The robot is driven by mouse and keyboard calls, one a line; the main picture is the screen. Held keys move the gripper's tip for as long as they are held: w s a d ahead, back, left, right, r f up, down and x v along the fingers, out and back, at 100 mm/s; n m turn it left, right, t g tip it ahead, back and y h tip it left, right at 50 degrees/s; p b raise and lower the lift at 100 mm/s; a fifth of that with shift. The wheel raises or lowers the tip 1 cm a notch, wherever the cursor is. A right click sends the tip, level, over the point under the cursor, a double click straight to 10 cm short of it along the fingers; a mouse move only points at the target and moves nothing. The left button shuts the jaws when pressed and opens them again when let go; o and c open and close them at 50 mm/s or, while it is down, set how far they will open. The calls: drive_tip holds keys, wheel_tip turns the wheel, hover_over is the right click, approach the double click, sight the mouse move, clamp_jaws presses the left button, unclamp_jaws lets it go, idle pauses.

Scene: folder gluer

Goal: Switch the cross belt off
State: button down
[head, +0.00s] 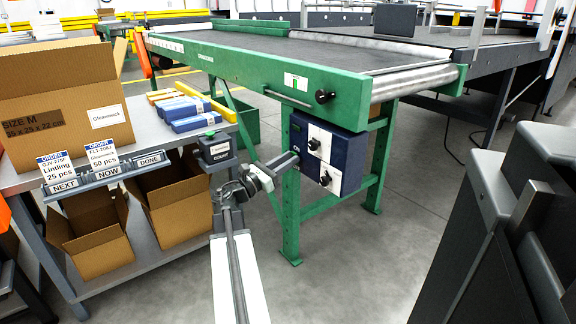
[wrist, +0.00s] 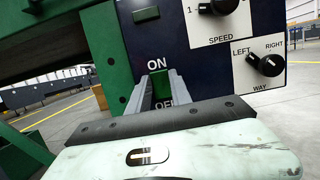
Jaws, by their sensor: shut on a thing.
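The cross belt (head: 310,52) is a green-framed conveyor with a dark belt. Its dark blue control box (head: 352,150) hangs on the frame at the near end. In the wrist view a green switch (wrist: 160,84) sits on the box (wrist: 115,14) between the words ON and OFF. My gripper (wrist: 160,88) has its two grey fingers on either side of this switch, shut on it. In the head view my gripper (head: 291,159) reaches the left side of the box, and the switch is hidden there.
A SPEED knob (wrist: 219,6) and a WAY knob (wrist: 268,65) are right of the switch. A dark green rectangle (wrist: 146,14) is above ON. A table (head: 180,138) with cartons stands left. A dark machine (head: 500,220) stands at right; grey floor (head: 385,235) lies between.

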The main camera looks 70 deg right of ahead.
drive_tip(key=c, duration=1.2)
unclamp_jaws()
drive_tip(key=shift+o, duration=0.2)
drive_tip(key=w+a, duration=0.8)
drive_tip(key=a, duration=0.4)
drive_tip(key=shift+a+f+b, duration=0.35)
drive_tip(key=shift+w, duration=0.1)
